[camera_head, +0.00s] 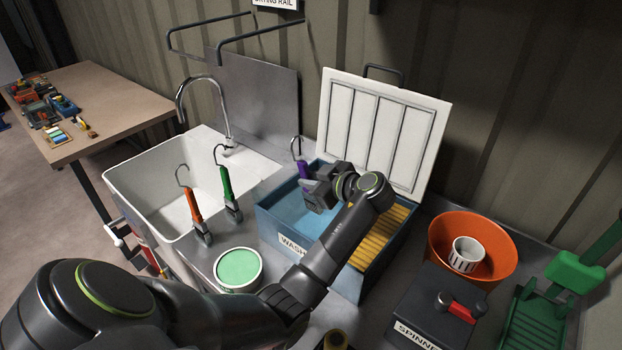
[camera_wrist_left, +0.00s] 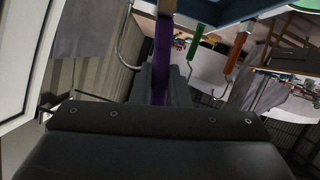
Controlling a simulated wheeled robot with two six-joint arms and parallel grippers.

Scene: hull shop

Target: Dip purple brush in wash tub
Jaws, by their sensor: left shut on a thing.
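The purple brush (camera_head: 304,171) has a purple handle with a metal hook at its top. My left gripper (camera_head: 312,190) is shut on it and holds it upright over the left part of the blue wash tub (camera_head: 265,222). The purple handle also shows between the jaws in the left wrist view (camera_wrist_left: 162,60). The brush's lower end is hidden behind the gripper, so I cannot tell whether it touches the water. The tub's white lid (camera_head: 375,125) stands open at the back. A yellow ribbed board (camera_head: 385,232) fills the tub's right part. My right gripper is not in view.
An orange brush (camera_head: 193,207) and a green brush (camera_head: 226,185) stand beside the white sink (camera_head: 140,180). A pale green paint can (camera_head: 238,270) is in front. The spinner box (camera_head: 435,310), an orange bucket (camera_head: 500,235) and a green roller tray (camera_head: 535,320) are right.

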